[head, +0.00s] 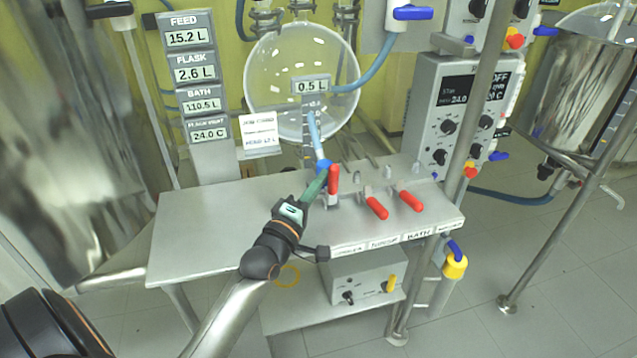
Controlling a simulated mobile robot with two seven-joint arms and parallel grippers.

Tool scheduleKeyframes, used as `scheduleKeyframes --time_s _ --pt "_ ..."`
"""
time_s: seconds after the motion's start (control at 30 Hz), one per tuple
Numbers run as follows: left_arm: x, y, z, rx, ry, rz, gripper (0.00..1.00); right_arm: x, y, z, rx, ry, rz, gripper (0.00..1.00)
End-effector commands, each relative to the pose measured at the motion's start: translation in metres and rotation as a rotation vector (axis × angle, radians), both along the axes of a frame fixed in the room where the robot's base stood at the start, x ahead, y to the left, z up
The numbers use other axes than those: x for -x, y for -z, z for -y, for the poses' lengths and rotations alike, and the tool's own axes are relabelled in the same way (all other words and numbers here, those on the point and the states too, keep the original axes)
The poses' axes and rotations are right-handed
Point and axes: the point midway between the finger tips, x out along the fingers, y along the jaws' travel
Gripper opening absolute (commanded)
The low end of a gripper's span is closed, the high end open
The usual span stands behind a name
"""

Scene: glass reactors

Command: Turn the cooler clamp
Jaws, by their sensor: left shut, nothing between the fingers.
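Several clamps stand along the front of the steel bench (215,225), with white labels on the edge below. The leftmost clamp (333,180) sits above a label (349,248) that is too small to read surely; it may be the cooler clamp. Its red handle points upright. The middle red handle (377,208) and the right red handle (411,201) lie tilted toward the front edge. My left gripper (316,186) is shut and empty, its greenish fingers just left of the upright handle. Whether they touch it I cannot tell. My right gripper is not in view.
A round glass flask (300,82) hangs behind the bench, with a blue hose beside it. A display column (194,75) stands at the back left. A control box (460,110) and a steel post (474,100) stand on the right. The bench's left part is clear.

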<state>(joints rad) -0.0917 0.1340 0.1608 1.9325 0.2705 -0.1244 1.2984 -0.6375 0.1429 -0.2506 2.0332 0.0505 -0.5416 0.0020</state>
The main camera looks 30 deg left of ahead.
Motion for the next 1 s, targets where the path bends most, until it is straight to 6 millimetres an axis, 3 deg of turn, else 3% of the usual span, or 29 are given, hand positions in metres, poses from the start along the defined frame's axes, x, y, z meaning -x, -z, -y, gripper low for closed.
scheduleKeyframes --time_s 0.23,1.0 --pt "0.006 0.006 0.008 -0.1 0.004 0.079 0.0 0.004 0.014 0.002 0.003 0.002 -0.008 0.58" --pt "0.012 0.007 0.015 -0.119 0.002 0.1 0.0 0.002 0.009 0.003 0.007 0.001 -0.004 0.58"
